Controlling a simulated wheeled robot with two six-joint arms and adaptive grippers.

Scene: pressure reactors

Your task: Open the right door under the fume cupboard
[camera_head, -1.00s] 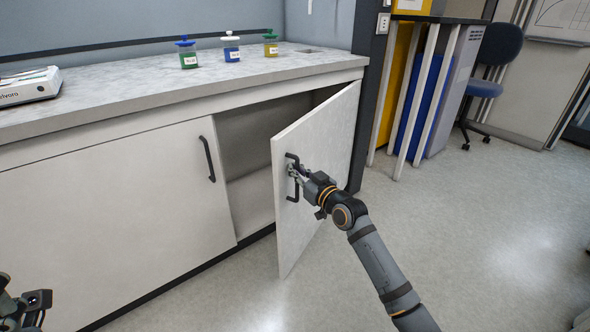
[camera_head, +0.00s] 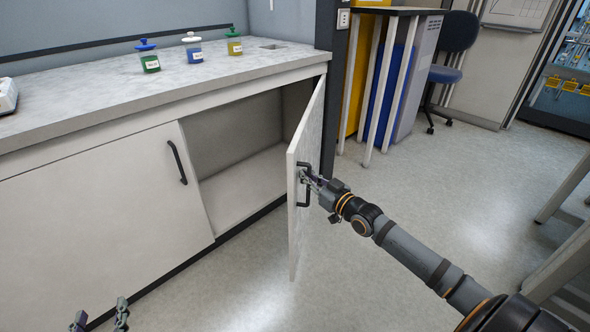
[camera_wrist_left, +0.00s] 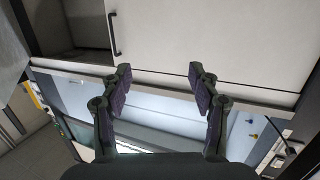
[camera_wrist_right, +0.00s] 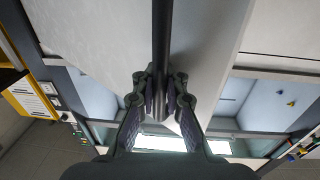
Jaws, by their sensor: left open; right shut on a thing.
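The right door (camera_head: 307,130) under the fume cupboard stands wide open, swung out from the cabinet and seen nearly edge-on. My right gripper (camera_head: 311,181) is shut on its black handle (camera_head: 304,204); in the right wrist view the handle bar (camera_wrist_right: 162,45) runs between the fingers (camera_wrist_right: 160,92). The cabinet interior (camera_head: 240,150) behind it shows as empty. The left door (camera_head: 100,190) is closed, with its own black handle (camera_head: 177,162). My left gripper (camera_head: 100,315) is open and empty at the bottom left; its spread fingers (camera_wrist_left: 160,90) show in the left wrist view.
A tall table (camera_head: 400,12) and a blue chair (camera_head: 452,60) are at the back right. The floor (camera_head: 420,180) beside the door is clear.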

